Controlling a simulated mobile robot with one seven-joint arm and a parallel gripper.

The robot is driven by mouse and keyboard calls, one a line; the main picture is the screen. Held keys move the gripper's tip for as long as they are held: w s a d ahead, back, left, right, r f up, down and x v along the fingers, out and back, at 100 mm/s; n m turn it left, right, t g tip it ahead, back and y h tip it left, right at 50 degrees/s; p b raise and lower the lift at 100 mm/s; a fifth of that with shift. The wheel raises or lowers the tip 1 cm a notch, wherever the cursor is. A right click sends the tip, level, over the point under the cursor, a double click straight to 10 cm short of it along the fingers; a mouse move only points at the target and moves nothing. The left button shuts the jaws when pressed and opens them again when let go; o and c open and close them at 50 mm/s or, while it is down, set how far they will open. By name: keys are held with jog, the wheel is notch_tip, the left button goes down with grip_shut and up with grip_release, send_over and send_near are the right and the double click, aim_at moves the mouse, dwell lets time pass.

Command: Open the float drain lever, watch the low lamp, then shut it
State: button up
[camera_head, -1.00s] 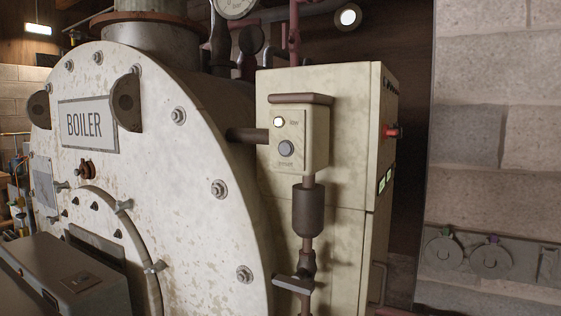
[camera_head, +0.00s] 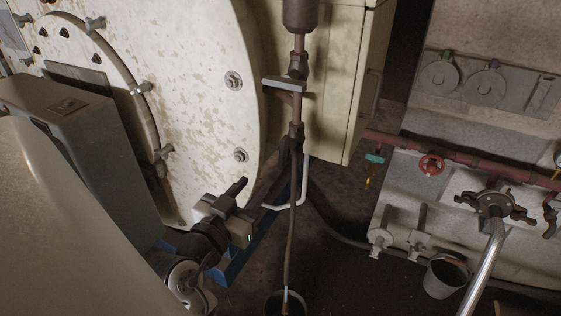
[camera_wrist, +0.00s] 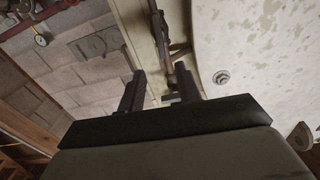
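In the head view a flat grey lever (camera_head: 284,85) lies crosswise, nearly level, on the thin drain pipe (camera_head: 297,108). It sits below the dark float chamber (camera_head: 300,14), whose top is cut off. The control box with its lamps is out of the head view, so the low lamp cannot be seen. My gripper (camera_head: 252,198) is low and left of the pipe, below the lever and apart from it. In the wrist view my fingers (camera_wrist: 160,72) are spread with nothing held; the pipework shows beyond and between them.
The boiler front (camera_head: 210,120) stands close left of the pipe. A grey box (camera_head: 85,150) is at left. The pipe runs down to a dark bucket (camera_head: 285,303). A red handwheel (camera_head: 431,165), hose (camera_head: 486,265) and grey bucket (camera_head: 446,275) are at right.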

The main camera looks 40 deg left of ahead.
aim_at(281, 153)
jog(key=p+x, duration=0.4)
jog(key=x, duration=1)
jog(key=shift+s, duration=0.1)
grip_shut()
